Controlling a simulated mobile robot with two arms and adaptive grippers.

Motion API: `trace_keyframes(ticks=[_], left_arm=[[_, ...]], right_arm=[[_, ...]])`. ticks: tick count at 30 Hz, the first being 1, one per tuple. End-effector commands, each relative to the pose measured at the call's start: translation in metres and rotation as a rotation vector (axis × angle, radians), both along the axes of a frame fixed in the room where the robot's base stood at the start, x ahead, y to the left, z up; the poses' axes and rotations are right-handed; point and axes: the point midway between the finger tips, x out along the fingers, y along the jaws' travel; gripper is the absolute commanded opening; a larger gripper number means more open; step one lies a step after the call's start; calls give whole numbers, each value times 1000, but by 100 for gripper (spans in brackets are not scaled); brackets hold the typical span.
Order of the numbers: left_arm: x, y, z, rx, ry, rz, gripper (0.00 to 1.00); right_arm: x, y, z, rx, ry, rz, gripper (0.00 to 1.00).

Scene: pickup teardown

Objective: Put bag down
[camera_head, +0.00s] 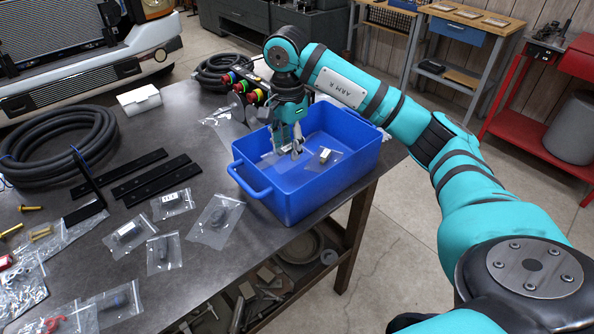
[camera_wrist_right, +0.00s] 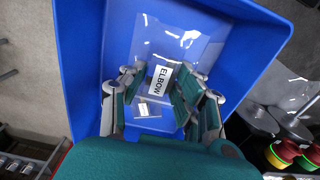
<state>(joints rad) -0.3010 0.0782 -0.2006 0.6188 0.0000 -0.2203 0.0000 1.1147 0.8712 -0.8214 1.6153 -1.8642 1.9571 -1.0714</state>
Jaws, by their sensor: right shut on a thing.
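The blue bin (camera_head: 300,205) stands on the right part of the grey workbench. My right gripper (camera_head: 297,152) reaches down into the bin from above and is shut on a clear plastic bag (camera_wrist_right: 180,42). In the right wrist view, a white label reading ELBOW (camera_wrist_right: 160,78) shows between the fingers. The held bag's lower extent, and whether it touches the bin floor, are hard to tell. Another clear bag with a white label and a dark part (camera_head: 325,157) lies in the bin, right of the gripper. My left gripper is not in view.
Several bagged parts (camera_head: 130,232) lie left of the bin. Black strips (camera_head: 150,182), a coiled black hose (camera_head: 62,140) and a white box (camera_head: 140,100) lie farther left. Colored connectors (camera_head: 250,92) stand behind the bin. The bench edge is close to the bin's right.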

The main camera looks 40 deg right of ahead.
Motion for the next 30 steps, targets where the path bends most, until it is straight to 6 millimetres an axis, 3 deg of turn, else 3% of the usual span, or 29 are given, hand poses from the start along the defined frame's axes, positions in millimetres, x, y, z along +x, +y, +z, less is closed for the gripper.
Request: trace_keyframes(ticks=[6,18,29,30], left_arm=[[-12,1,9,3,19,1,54],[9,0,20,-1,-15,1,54],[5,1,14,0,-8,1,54],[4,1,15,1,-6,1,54]], right_arm=[[-1,0,-37,0,4,0,9],[-1,0,-79,0,3,1,9],[0,0,-86,-1,1,1,9],[0,0,-85,-1,0,1,33]])
